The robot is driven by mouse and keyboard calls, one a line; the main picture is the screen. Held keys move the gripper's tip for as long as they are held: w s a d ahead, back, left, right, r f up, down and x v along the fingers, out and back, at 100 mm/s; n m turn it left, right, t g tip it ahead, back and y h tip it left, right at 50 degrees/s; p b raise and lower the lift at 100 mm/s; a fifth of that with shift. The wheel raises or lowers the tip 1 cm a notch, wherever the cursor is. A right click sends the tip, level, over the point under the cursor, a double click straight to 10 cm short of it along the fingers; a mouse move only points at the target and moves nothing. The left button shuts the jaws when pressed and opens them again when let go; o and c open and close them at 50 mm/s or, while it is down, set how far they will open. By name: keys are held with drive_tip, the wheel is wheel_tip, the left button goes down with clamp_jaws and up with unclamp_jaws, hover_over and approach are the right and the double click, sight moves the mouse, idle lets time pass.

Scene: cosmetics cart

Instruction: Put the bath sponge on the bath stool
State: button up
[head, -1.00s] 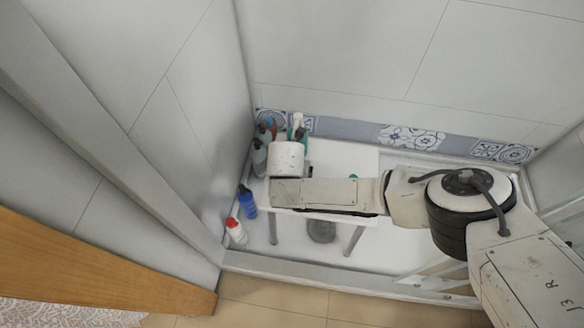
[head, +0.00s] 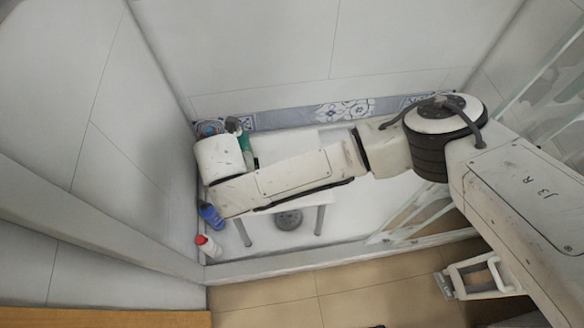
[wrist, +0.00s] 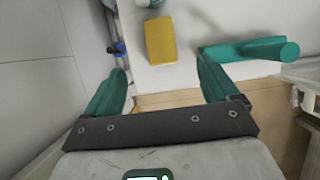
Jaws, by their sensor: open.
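A yellow block, which looks like the bath sponge (wrist: 160,40), lies on a flat white surface in the wrist view. This surface appears to be the top of the white bath stool (wrist: 192,28). My gripper (wrist: 162,68) is open and empty, with its green fingers apart and the sponge ahead of and between their tips. I cannot tell the height of the fingers over the surface. In the head view the stool's leg (head: 319,220) shows below my arm, which covers much of the top. The sponge and my fingers cannot be made out there.
A teal thing with a rounded end (wrist: 268,50) is close to my right finger. A blue bottle (head: 211,215) and a white bottle with a red cap (head: 207,245) stand left of the stool. A dark round drain (head: 288,219) is below. Walls close in left and behind.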

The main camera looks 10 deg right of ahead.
drive_tip(key=s+a+r+m+g+y, duration=0.1)
drive_tip(key=s+a+r+m+y, duration=0.25)
drive_tip(key=a+r+m, duration=0.2)
drive_tip(key=s+a+r+m+y, duration=0.2)
drive_tip(key=s+a+r+m, duration=0.25)
drive_tip(key=a, duration=0.25)
drive_tip(key=s+d+f+m, duration=0.2)
drive_tip(key=d+f+m, duration=0.1)
drive_tip(key=d+m, duration=0.65)
drive_tip(key=s+d+f+m, duration=0.25)
drive_tip(key=d+m, duration=0.45)
drive_tip(key=d, duration=0.6)
drive_tip(key=s+d+f+m+g+h, duration=0.1)
drive_tip(key=s+d+f+m, duration=0.1)
drive_tip(key=s+d, duration=0.4)
drive_tip(key=s+d+f+m+h, duration=0.2)
drive_tip(key=s+d+m, duration=0.2)
drive_tip(key=d, duration=0.5)
drive_tip(key=s+d+f+m+g+h, duration=0.1)
drive_tip(key=s+d+f+m+h, duration=0.1)
drive_tip(key=s+d, duration=0.5)
drive_tip(key=shift+s+d+m+g, duration=0.3)
drive_tip(key=shift+s+d+m, duration=0.05)
drive_tip(key=shift+d+m, duration=0.35)
